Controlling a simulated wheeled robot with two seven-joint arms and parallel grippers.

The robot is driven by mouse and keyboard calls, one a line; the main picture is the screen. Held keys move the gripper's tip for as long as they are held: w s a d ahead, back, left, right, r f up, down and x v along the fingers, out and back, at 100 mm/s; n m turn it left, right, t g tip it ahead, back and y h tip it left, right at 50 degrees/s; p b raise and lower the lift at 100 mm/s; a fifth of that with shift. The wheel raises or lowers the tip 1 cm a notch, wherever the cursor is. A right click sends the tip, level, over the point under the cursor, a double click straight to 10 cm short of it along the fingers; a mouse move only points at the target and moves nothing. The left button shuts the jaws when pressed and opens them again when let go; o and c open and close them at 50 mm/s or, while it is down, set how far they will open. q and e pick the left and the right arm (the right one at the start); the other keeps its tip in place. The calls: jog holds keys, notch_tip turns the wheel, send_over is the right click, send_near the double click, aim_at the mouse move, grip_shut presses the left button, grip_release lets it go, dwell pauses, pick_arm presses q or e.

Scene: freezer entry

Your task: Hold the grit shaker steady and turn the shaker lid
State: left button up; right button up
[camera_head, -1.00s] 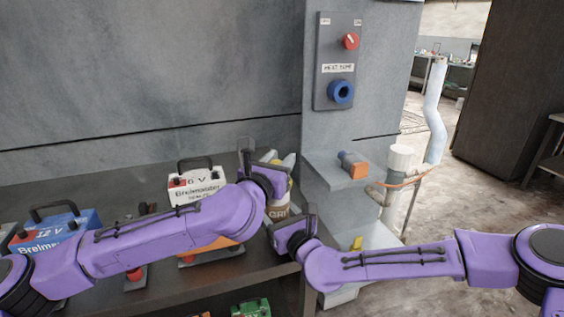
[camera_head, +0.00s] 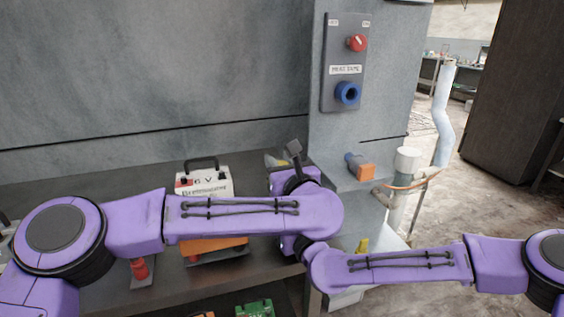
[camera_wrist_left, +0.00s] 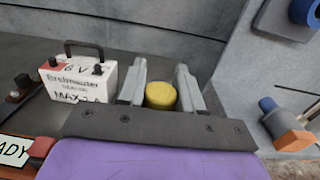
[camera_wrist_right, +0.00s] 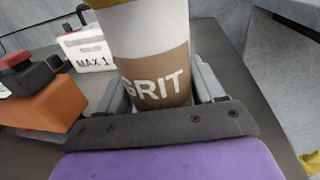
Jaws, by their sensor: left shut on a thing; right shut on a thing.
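The grit shaker (camera_wrist_right: 155,85), brown and pale with "GRIT" lettering, stands upright in the right wrist view; its top is cut off there. My right gripper (camera_wrist_right: 163,92) is shut around its lower body from both sides. The round yellow shaker lid (camera_wrist_left: 160,95) shows from above in the left wrist view. My left gripper (camera_wrist_left: 161,82) is shut on the lid, one grey finger on each side. In the head view my left arm hides most of the shaker and the right gripper.
A white 6 V battery box (camera_head: 204,180) stands left of the shaker on the dark bench (camera_head: 110,180). An orange block (camera_head: 214,243) sits in front of it. The grey pillar (camera_head: 335,120) with a switch panel (camera_head: 345,62) and a ledge stands close on the right.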

pick_arm(q)
jog(key=shift+a+f+n+y, duration=0.1)
jog(key=shift+a+n+y, duration=0.05)
jog(key=shift+n+y, duration=0.2)
jog(key=o, duration=1)
jog(key=shift+c, duration=0.2)
notch_tip(320, 180, up, 10)
